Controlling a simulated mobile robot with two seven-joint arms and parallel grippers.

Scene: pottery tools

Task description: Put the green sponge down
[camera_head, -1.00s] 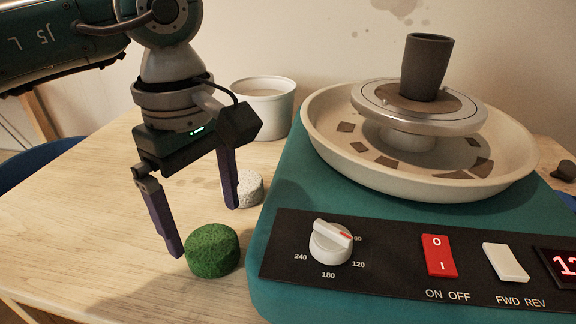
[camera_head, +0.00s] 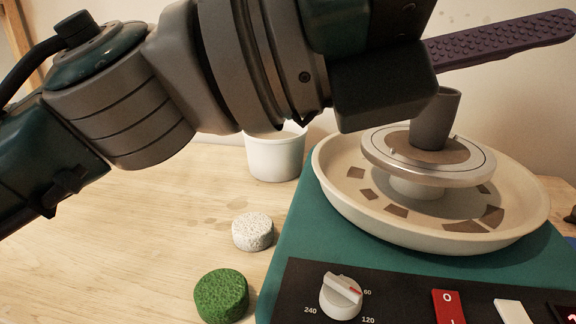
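The green sponge (camera_head: 221,295) is a round, rough-textured disc resting on the wooden table near the bottom of the view, left of the teal pottery wheel base. Nothing touches it from above. My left arm crosses the top of the picture from the left. My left gripper (camera_head: 505,42) is high at the upper right, far from the sponge, above and behind the dark cup. One purple finger shows, pointing right; the other finger is not visible, so its opening is unclear. My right gripper is not in view.
A speckled white sponge (camera_head: 252,231) lies behind the green one. A white bucket (camera_head: 275,158) stands farther back. The wheel tray (camera_head: 335,190) carries a wheel head (camera_head: 378,150) with a dark cup (camera_head: 435,122). The table's left side is clear.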

